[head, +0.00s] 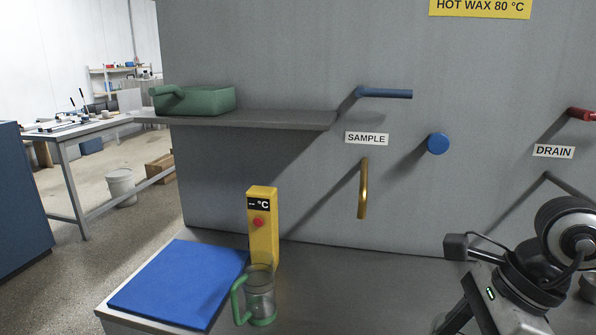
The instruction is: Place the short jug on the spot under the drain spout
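A clear jug with a green handle and base (260,292) stands upright on the grey counter. I cannot tell whether it is the short jug. The DRAIN label (553,151) is on the grey wall at the right, with the dark drain spout (566,186) below it. The spot under the spout is hidden behind my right arm or lies out of frame. My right gripper (456,246) seems to be at the lower right, well right of the jug. Its fingers cannot be made out clearly. My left gripper is not in view.
A blue mat (180,284) and a yellow thermometer block (262,225) are beside the jug. A green container (195,99) sits on the wall shelf (270,119). A brass sample spout (363,188), blue knob (438,143) and red handle (581,114) jut from the wall. The middle counter is clear.

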